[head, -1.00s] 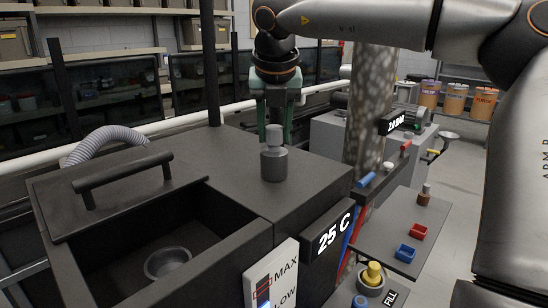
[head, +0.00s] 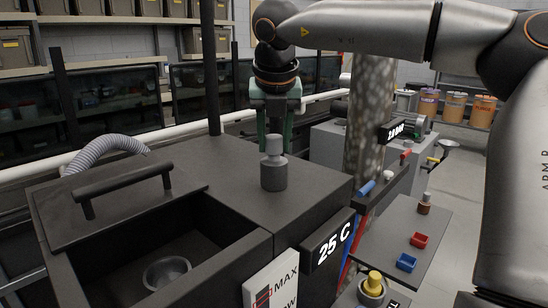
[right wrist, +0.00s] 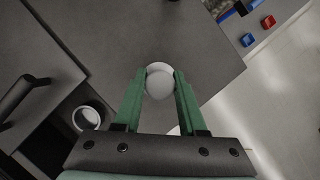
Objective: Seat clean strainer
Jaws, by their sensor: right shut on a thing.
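A grey cylinder with a narrower neck and round knob (head: 274,172), which looks like the strainer, is upright at the dark tank's flat top (head: 225,185). I cannot tell whether its base touches the top. My right gripper (head: 274,140), with green fingers, comes down from above and is shut on the knob. In the right wrist view the pale round knob (right wrist: 160,82) sits between the fingertips. A grey round cup or ring (head: 167,272) is inside the open tank bay at the lower left; it also shows in the wrist view (right wrist: 86,118). My left gripper is not in view.
A lid with a bar handle (head: 125,188) lies behind the open bay. A 25 C display (head: 335,240) is on the tank's right side. A side shelf (head: 395,235) holds red (head: 419,240) and blue (head: 406,262) trays. A mottled column (head: 368,130) stands right of the gripper.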

